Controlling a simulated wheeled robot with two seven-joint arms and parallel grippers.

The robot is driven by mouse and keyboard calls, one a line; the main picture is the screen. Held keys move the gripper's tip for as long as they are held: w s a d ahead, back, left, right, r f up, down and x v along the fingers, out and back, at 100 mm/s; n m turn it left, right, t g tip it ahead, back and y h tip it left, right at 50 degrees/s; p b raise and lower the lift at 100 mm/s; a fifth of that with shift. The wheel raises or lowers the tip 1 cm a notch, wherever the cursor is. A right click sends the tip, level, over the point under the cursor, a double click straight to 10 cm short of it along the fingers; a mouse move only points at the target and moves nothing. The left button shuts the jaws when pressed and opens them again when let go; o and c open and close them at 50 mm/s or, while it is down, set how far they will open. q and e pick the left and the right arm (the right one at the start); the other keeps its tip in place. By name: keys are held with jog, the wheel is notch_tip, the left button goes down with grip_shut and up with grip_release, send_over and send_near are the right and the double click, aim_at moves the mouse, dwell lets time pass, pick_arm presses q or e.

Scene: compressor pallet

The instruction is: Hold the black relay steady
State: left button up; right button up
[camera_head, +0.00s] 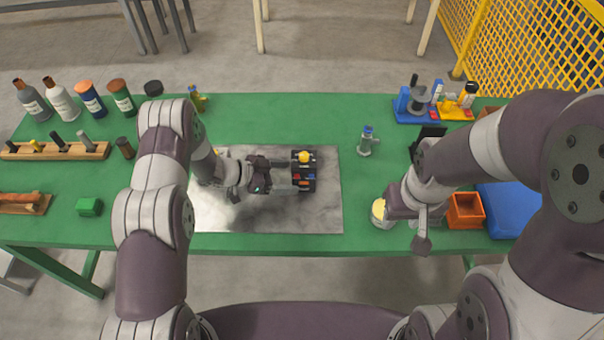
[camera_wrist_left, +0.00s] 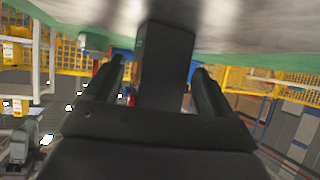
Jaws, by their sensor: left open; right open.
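The black relay (camera_head: 303,184), a dark block with a yellow round top and small red and blue parts, stands on the grey metal sheet (camera_head: 315,218) at the table's middle. My left gripper (camera_head: 289,175) reaches it from the left, low over the sheet. In the left wrist view a black block, apparently the relay (camera_wrist_left: 165,65), stands between the two open fingers of this gripper (camera_wrist_left: 160,85), with a visible gap on each side. My right gripper (camera_head: 421,240) is open at the front right of the table; its fingertips are partly hidden, and it seems to hold nothing.
A yellow-topped round item (camera_head: 379,211) and an orange bin (camera_head: 466,210) flank my right gripper. A small valve-like part (camera_head: 367,141) stands right of the sheet. Bottles (camera_head: 92,98), a wooden rack (camera_head: 55,150) and a green block (camera_head: 89,206) are at left.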

aim_at(300, 177)
pick_arm(q)
jog(key=b+x, duration=0.2)
jog(key=x, duration=0.2)
jog(key=shift+d, duration=0.15)
jog(key=shift+w+d+f, duration=0.15)
jog(key=shift+d, duration=0.25)
pick_arm(e)
notch_tip(300, 177, down, 3)
jog(key=shift+r, duration=0.1)
pick_arm(q)
jog(key=c, duration=0.9)
jog(key=shift+o, duration=0.3)
pick_arm(e)
grip_shut()
